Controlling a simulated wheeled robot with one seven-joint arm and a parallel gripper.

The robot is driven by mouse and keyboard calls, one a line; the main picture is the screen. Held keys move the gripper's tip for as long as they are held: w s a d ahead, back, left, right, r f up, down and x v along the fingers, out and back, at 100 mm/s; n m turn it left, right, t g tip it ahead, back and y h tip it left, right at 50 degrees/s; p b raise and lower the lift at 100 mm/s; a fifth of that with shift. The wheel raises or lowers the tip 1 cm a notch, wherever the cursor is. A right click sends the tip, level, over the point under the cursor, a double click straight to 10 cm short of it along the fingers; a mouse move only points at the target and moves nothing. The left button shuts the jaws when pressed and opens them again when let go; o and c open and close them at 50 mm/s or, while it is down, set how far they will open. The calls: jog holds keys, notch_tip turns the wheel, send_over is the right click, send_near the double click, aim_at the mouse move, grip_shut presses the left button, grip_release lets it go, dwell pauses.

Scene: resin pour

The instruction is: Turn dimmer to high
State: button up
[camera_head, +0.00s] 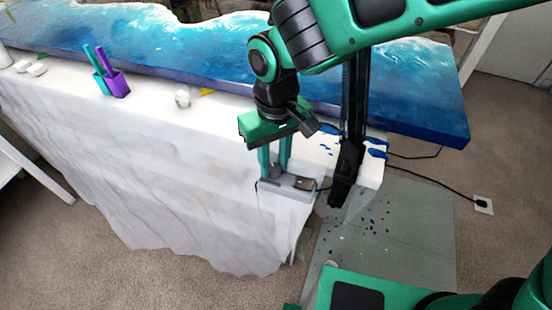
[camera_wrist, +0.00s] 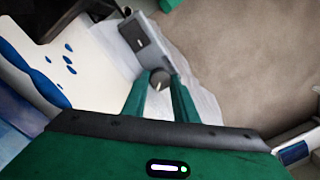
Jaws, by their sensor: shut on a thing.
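The dimmer is a grey box (camera_head: 295,187) at the right front edge of the white-covered table, with a dark panel on one side. In the wrist view the box (camera_wrist: 133,32) carries a round dark grey knob (camera_wrist: 160,78) with a small light mark. My gripper (camera_head: 272,175) reaches down to the dimmer from above. Its two green fingers are shut on the knob, one on each side, in the wrist view (camera_wrist: 161,86). In the head view the fingers hide the knob.
A long blue resin slab (camera_head: 190,50) lies along the table behind my gripper. A purple cup (camera_head: 116,84) with a teal item stands at the left. Blue paint spots mark the cloth and the grey floor sheet (camera_head: 385,235).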

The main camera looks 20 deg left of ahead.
aim_at(276, 166)
jog(key=shift+w+r+m, duration=0.1)
jog(key=shift+w+m, duration=0.15)
jog(key=shift+m, duration=0.85)
jog(key=o, duration=0.8)
jog(key=shift+s, duration=0.1)
jog(key=r, duration=1)
jog(key=shift+d+r, duration=0.2)
jog(key=shift+r, duration=0.1)
